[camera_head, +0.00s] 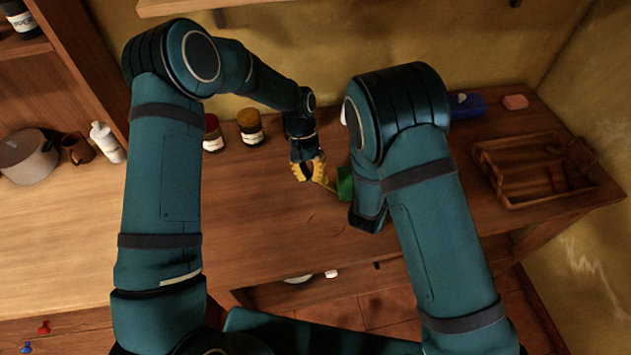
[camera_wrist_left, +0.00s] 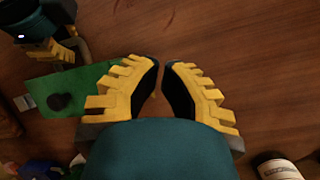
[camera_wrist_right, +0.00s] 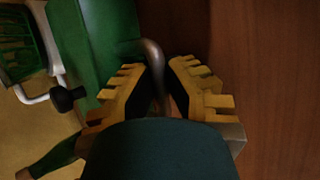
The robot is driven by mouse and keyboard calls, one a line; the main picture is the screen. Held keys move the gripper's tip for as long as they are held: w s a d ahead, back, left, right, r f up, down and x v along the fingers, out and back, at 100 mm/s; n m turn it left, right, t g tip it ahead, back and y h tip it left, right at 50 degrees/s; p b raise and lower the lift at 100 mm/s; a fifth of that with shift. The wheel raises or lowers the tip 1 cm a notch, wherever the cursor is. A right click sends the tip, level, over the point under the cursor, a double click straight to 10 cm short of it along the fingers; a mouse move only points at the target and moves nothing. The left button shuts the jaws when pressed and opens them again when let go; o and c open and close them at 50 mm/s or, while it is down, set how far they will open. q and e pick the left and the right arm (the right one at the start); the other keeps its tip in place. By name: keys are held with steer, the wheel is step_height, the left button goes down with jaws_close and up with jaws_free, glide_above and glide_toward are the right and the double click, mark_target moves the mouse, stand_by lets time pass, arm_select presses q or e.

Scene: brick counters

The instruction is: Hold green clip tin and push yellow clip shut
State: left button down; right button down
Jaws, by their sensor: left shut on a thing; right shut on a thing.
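The green clip tin (camera_head: 345,183) is above or on the wooden counter near the middle, partly hidden by my right arm. It shows flat and green in the left wrist view (camera_wrist_left: 88,84), with a dark knob on it. My right gripper (camera_wrist_right: 162,80) is shut on the grey wire loop of the tin; the right wrist view shows the tin's green side (camera_wrist_right: 108,35). My left gripper (camera_head: 312,177) is beside the tin, fingertips close together (camera_wrist_left: 161,66); what lies between them is unclear. I cannot tell the yellow clip from the yellow fingers.
Jars with red (camera_head: 213,135) and amber (camera_head: 250,125) tops stand behind my left gripper. A wooden tray (camera_head: 486,160) lies at the right. The counter's front middle is clear.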

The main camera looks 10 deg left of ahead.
mark_target(325, 180)
arm_select(q)
steer(key=s+a+f+n+h, duration=0.1)
steer(key=a+n+h, duration=0.1)
steer(key=n, duration=0.1)
steer(key=s+a+f+n+h, duration=0.1)
steer(key=a+n+h, duration=0.2)
steer(key=s+a+f+n+g+h, duration=0.1)
steer(key=s+a+f+n+h, duration=0.1)
steer(key=n, duration=0.2)
steer(key=shift+a+h, duration=0.2)
steer(key=shift+h, duration=0.2)
steer(key=a+n+t+h, duration=0.2)
steer(key=a+n+t, duration=0.1)
steer(key=n, duration=0.1)
steer(key=a+f+n+t+h, duration=0.1)
steer(key=a+n+t+h, duration=0.1)
steer(key=a+n+t, duration=0.1)
steer(key=a+n+t+h, duration=0.2)
steer(key=a+n+t, duration=0.1)
steer(key=a+n, duration=0.2)
steer(key=shift+w+a+f, duration=0.1)
steer(key=shift+w+f, duration=0.05)
steer(key=shift+w, duration=0.05)
steer(key=shift+a+n+t, duration=0.4)
steer(key=shift+a, duration=0.1)
steer(key=shift+d, duration=0.1)
steer(key=x, duration=2)
steer(key=shift+w, duration=0.1)
steer(key=shift+r, duration=0.3)
